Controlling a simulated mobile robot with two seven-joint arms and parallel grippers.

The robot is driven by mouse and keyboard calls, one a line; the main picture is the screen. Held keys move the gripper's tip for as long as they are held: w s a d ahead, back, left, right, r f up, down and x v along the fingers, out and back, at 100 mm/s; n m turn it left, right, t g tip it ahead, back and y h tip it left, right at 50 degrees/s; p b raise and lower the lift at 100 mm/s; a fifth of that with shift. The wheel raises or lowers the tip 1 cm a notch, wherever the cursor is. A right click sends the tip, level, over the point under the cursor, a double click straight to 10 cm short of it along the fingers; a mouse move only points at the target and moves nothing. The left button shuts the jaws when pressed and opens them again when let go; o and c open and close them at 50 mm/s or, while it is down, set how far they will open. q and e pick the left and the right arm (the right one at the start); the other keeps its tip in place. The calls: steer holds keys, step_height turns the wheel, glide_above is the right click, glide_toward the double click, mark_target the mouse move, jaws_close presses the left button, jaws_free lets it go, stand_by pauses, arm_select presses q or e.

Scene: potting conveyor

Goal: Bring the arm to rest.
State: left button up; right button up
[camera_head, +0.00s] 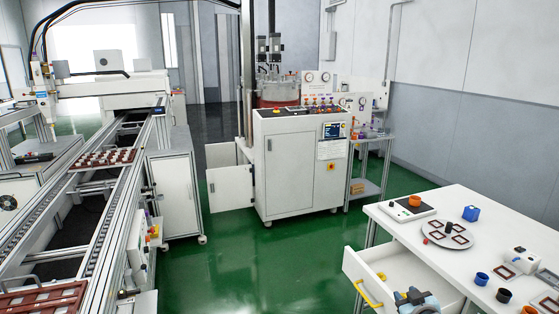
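My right gripper (413,297) shows at the bottom edge, right of centre, in front of the open drawer (388,262) of the white table. It is small and partly cut off by the frame, and I cannot tell whether its fingers are open or shut. No held thing can be made out. My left gripper is not in view.
The white table (400,222) bears a scale with an orange cup (415,201), a blue container (471,213), a round grey plate (432,234) and small cups. The drawer with its yellow handle (369,293) sticks out. A conveyor (40,235) runs along the left. The green floor (255,265) between is clear.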

steer(key=s+a+f+g+y+b, duration=0.1)
steer(key=s+a+f, duration=0.3)
steer(key=s+f, duration=0.3)
steer(key=s+a+f+g+y+b, duration=0.1)
steer(key=s+a+f+b, duration=0.1)
steer(key=s+a+f, duration=0.5)
arm_select(q)
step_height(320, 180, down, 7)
steer(key=b, duration=0.3)
arm_select(e)
steer(key=s+a+f+g+y, duration=0.1)
steer(key=s+a+f, duration=0.15)
steer(key=s, duration=0.85)
steer(key=s+a+f+g, duration=0.1)
steer(key=s+a+f, duration=0.15)
steer(key=s, duration=0.85)
arm_select(q)
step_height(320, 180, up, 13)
steer(key=p, duration=1.5)
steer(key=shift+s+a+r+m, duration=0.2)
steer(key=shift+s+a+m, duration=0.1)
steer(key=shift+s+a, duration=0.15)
arm_select(e)
step_height(320, 180, up, 14)
steer(key=d, duration=0.1)
steer(key=shift+s+f+t, duration=0.25)
steer(key=shift+s+t, duration=0.05)
steer(key=shift+s, duration=0.1)
